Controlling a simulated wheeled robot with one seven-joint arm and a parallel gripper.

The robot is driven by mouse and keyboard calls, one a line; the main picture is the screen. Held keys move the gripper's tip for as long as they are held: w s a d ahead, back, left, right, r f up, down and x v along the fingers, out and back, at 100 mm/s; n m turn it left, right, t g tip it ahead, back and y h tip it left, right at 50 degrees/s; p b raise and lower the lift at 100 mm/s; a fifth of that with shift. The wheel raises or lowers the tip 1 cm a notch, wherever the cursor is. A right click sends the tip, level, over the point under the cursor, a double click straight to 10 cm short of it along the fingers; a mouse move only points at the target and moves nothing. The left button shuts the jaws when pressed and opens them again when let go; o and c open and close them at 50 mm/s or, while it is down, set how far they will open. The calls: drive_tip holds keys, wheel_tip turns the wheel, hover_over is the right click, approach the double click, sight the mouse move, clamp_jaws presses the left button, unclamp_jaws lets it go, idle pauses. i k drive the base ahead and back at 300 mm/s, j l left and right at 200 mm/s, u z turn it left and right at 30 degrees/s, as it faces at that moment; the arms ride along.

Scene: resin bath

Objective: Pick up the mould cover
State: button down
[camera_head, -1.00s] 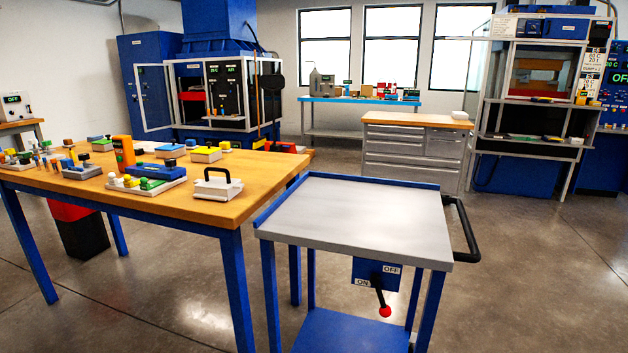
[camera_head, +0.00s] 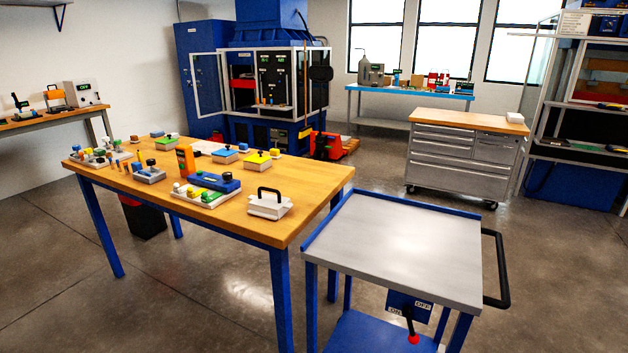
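A pale, flat block with a black arched handle (camera_head: 269,207) sits on the near right part of the wooden-topped table. It looks like the mould cover, though no label on it can be read. It lies upright with the handle on top, and nothing touches it. My gripper is not in view.
Left of it on the wooden table (camera_head: 310,185) are a tray of coloured parts (camera_head: 208,196), an orange device (camera_head: 185,162) and several small blocks. A blue-legged trolley (camera_head: 400,245) with an empty grey top stands close on the right. Floor is clear in front of the table.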

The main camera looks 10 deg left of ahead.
sight(269, 206)
drive_tip(key=i+j+u, duration=0.2)
drive_tip(key=i+j, duration=0.15)
drive_tip(key=i, duration=0.35)
drive_tip(key=i+j+u, duration=0.2)
drive_tip(key=i, duration=0.5)
drive_tip(key=i+j+u, duration=0.2)
drive_tip(key=i, duration=0.5)
